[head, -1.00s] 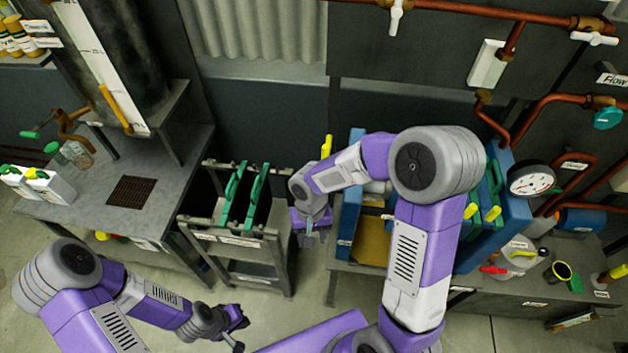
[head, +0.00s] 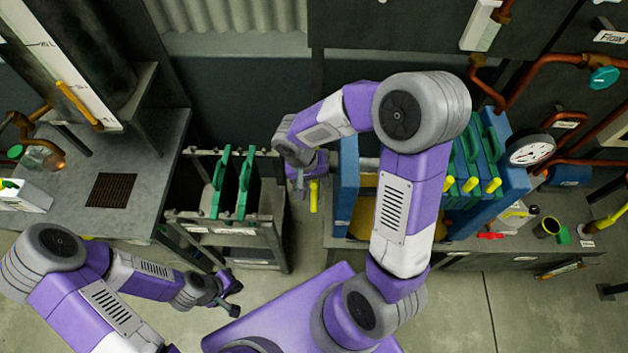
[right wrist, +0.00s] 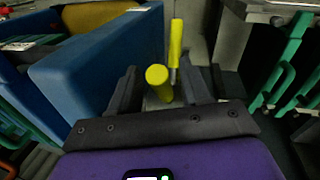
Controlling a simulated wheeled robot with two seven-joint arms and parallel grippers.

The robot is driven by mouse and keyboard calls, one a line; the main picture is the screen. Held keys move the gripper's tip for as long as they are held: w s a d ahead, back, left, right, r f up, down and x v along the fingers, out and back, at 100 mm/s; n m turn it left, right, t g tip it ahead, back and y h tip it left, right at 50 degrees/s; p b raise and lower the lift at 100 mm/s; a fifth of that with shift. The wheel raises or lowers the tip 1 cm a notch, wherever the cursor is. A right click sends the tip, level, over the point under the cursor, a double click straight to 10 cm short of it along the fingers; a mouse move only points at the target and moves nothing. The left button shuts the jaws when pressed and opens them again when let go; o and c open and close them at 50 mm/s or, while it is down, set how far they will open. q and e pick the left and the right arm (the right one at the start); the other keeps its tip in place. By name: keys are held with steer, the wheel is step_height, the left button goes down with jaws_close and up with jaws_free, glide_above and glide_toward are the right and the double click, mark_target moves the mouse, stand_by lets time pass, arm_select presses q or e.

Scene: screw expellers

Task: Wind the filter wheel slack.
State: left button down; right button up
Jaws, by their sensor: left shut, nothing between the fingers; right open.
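The filter wheel shows only as yellow handles at the left end of the blue filter press (head: 347,190); its hub is mostly hidden. One yellow handle (head: 313,196) stands beside my right gripper (head: 304,192) in the head view. In the right wrist view, one yellow handle (right wrist: 157,76) is seen nearly end-on between the open fingers of my right gripper (right wrist: 160,92). A second yellow handle (right wrist: 175,42) on a metal rod lies just beyond. I cannot tell whether a finger touches either. My left gripper (head: 228,292) is shut and empty, low at the left, away from the wheel.
A rack with green-handled plates (head: 232,185) stands left of the press, close to my right gripper. A grey bench with a grate (head: 111,190) is further left. A pressure gauge (head: 531,150) sits at the press's right end. Open floor lies in front.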

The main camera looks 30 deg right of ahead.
steer(key=shift+s, duration=0.1)
steer(key=shift+c, duration=0.3)
jaws_close()
